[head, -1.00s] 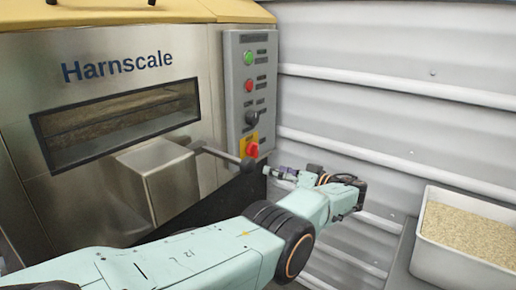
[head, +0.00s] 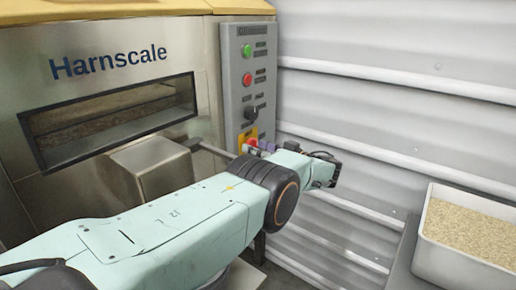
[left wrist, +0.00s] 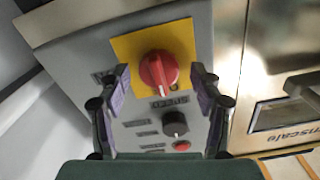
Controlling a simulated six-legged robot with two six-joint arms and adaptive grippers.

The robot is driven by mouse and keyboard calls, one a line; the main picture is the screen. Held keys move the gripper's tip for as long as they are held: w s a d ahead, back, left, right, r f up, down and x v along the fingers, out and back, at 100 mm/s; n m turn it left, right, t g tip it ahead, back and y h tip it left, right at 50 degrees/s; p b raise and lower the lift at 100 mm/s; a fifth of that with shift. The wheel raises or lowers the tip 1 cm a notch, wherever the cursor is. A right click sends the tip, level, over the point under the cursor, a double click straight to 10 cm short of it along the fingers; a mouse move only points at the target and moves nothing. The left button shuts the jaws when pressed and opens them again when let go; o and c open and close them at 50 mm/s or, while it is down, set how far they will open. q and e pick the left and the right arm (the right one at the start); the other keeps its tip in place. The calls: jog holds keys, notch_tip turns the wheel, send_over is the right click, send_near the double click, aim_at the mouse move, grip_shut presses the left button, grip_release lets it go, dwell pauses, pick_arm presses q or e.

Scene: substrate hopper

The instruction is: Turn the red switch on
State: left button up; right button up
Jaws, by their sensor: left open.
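The red switch (left wrist: 158,70) is a round red knob on a yellow plate, low on the grey control panel (head: 234,94). In the head view the red switch (head: 252,142) shows only in part, just above my left gripper (head: 262,147). In the left wrist view my left gripper (left wrist: 160,92) is open. Its purple-padded fingers stand on either side, and the red knob lies between and just beyond their tips. No contact is visible. My right gripper is not in view.
A black knob (head: 251,113), a red button (head: 247,79) and a green button (head: 247,51) sit above the switch on the panel. The steel hopper (head: 120,80) stands left. A tray of grain (head: 422,240) stands right, by a ribbed wall.

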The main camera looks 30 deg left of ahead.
pick_arm(q)
jog(key=shift+a, duration=0.1)
jog(key=shift+c, duration=0.3)
jog(key=c, duration=1.1)
jog(key=shift+w+m, duration=0.1)
jog(key=shift+m, duration=0.2)
jog(key=m+b, duration=0.4)
jog(key=m, duration=1.3)
jog(key=shift+m, duration=0.3)
